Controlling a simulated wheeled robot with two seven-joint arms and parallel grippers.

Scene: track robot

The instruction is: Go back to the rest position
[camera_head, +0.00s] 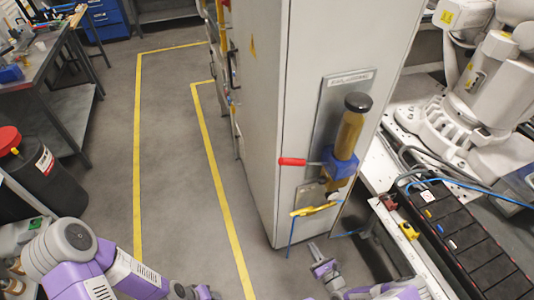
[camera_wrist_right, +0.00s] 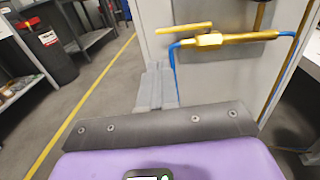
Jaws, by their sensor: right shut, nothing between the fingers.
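My right gripper (camera_head: 316,256) is shut and empty at the bottom of the head view, in front of the tall grey cabinet's lower edge. In the right wrist view its grey fingers (camera_wrist_right: 157,88) are together, with nothing between them. My left arm, purple and white, comes in at the bottom left of the head view.
The grey cabinet (camera_head: 275,120) carries a red-handled valve (camera_head: 292,161) and a yellow-handled one (camera_head: 315,209) with blue tubing. A black bin with red lid (camera_head: 45,175) and a workbench (camera_head: 50,75) stand left. Yellow-lined floor between is clear. A black battery-like case (camera_head: 470,240) lies right.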

